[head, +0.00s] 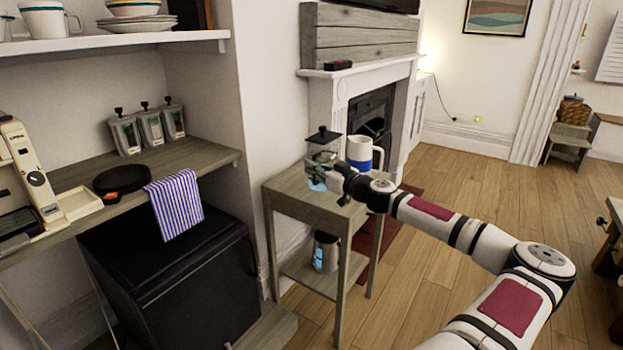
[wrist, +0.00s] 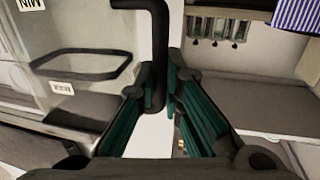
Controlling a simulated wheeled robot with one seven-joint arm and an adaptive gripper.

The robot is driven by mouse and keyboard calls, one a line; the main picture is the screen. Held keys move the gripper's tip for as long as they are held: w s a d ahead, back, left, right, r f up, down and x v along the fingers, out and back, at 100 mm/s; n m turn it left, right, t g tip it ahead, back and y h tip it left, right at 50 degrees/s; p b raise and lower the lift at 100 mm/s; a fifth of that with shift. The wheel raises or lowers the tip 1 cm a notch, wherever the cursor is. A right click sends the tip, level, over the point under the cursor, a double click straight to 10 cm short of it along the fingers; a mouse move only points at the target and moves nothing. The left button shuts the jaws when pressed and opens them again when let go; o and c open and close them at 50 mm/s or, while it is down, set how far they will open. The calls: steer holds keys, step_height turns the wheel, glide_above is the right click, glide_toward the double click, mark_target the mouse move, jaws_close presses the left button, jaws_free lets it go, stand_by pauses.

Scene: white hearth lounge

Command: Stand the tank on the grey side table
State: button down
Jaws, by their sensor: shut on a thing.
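The tank (head: 323,152) is a clear container with a black top, upright at the grey side table. In the wrist view its clear wall with small white marking labels (wrist: 62,88) fills the left side. My gripper (head: 342,180) is at the tank's near right side. In the wrist view, the gripper's green-padded fingers (wrist: 158,105) are shut on the tank's black handle (wrist: 158,50). The grey side table (head: 285,190) is a small wooden stand with a lower shelf. The tank appears over its top; I cannot tell whether its base touches.
A white mug with a blue band (head: 364,153) stands just behind and right of the tank. A silver canister (head: 325,252) is on the lower shelf. To the left are a counter (head: 218,160) with several jars, a striped towel (head: 174,205) and a black fridge (head: 170,280).

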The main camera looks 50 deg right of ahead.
steer(key=shift+w+d+f+b, duration=0.1)
steer(key=shift+w+f+b, duration=0.15)
steer(key=shift+f, duration=0.6)
steer(key=shift+w+d+f+b, duration=0.15)
steer(key=shift+w+f, duration=0.2)
steer(key=shift+f, duration=0.5)
steer(key=shift+a+f, duration=0.1)
steer(key=shift+f, duration=0.05)
steer(key=c, duration=1.7)
jaws_free()
